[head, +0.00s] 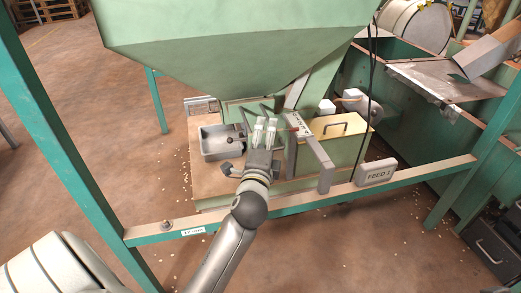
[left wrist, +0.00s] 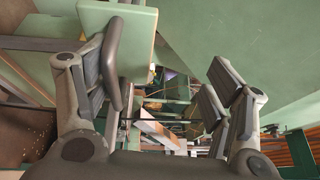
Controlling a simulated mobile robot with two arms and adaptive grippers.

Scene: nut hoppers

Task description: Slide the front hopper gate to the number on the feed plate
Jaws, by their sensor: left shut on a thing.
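My left gripper (head: 262,135) reaches in under the big green hopper (head: 230,40), with its fingertips at the front of the hopper's outlet. In the left wrist view, a pale green plate with a dark bar handle (left wrist: 118,60) sits against the left finger; I take it as the front gate. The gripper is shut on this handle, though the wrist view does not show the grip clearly. The feed plate (head: 376,173) on the front rail reads "FEED 1". A strip with small markings (head: 298,124) stands right of the gripper; I cannot read it. My right gripper is not in view.
A grey metal tray (head: 221,143) stands left of the gripper. A green front rail (head: 280,201) runs below my arm. A dark cable (head: 369,80) hangs at right.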

